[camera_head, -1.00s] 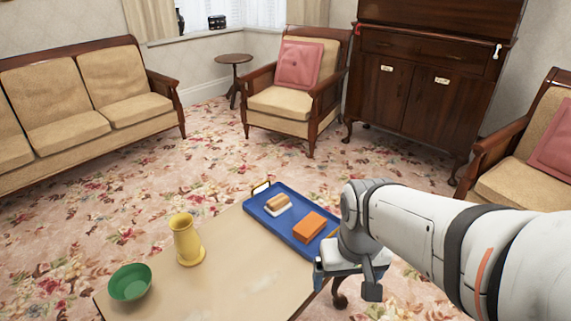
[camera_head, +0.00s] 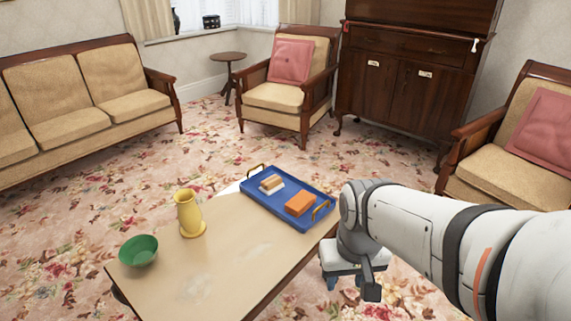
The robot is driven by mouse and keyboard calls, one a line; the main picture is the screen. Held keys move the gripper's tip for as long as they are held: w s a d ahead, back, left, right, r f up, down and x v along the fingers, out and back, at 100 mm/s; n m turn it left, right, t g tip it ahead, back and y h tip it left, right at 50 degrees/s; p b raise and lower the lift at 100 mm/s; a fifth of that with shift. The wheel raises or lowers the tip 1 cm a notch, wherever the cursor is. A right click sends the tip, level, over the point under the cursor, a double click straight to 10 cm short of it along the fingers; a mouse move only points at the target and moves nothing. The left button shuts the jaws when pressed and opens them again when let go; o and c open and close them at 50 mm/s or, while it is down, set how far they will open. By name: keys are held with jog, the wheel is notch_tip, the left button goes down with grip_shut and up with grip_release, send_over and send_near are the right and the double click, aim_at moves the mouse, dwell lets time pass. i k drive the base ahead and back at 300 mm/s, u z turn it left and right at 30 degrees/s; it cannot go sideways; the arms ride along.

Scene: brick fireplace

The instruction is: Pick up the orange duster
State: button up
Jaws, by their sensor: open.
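The orange duster (camera_head: 300,203) looks like a plain orange block. It lies on the right part of a blue tray (camera_head: 254,198) with brass-coloured handles, on the coffee table. My gripper (camera_head: 342,282) points down just beyond the table's right edge, to the right of and nearer than the tray. It is open and apart from the duster, with nothing seen between its fingers. The fingers are partly hidden by the wrist.
A brown-and-white block (camera_head: 271,185) lies on the tray's left part. A yellow jug (camera_head: 189,215) and a green bowl (camera_head: 138,250) stand on the table (camera_head: 225,265). Armchairs, a sofa (camera_head: 85,100) and a dark cabinet (camera_head: 403,90) surround it. Carpet lies open behind the table.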

aim_at(296, 206)
jog(key=u, duration=0.05)
jog(key=k, duration=0.6)
jog(key=z, duration=1.85)
jog(key=i, duration=1.45)
jog(key=u, duration=2.7)
jog(key=i, duration=1)
jog(key=z, duration=0.05)
